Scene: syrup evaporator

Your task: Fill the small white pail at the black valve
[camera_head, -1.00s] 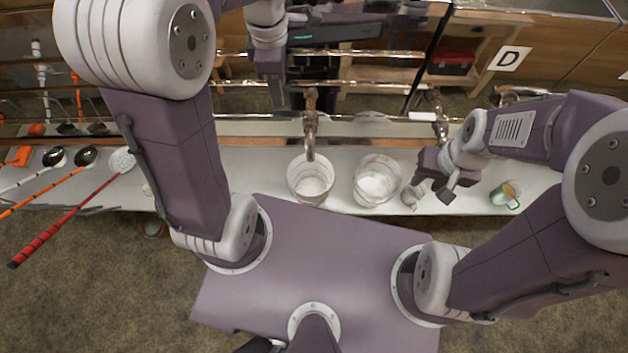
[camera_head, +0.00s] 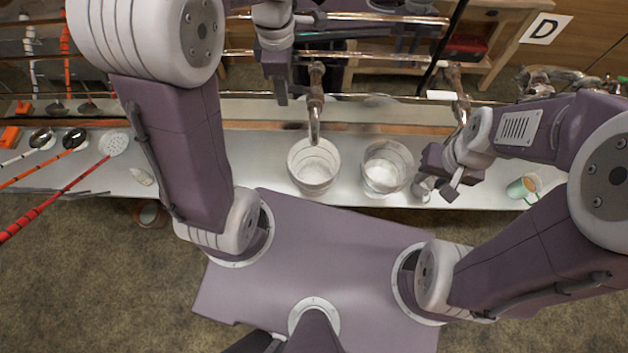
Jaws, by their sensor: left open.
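Two pale pails stand side by side on the metal shelf: one (camera_head: 313,180) under a copper-coloured spout valve (camera_head: 315,103), the other (camera_head: 386,180) just to its right. I cannot tell which pail is the small white one, or which valve is black. Another valve (camera_head: 461,95) is further right. My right gripper (camera_head: 437,184) is right of the second pail, low over the shelf, fingers apart. A small grey item (camera_head: 421,190) shows by its fingers, partly hidden. My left gripper (camera_head: 280,92) is open and empty at the top, left of the first valve.
Ladles and a skimmer (camera_head: 114,145) lie on the left of the shelf (camera_head: 262,155). Copper pipes run behind. A "D" sign (camera_head: 545,28) is at upper right.

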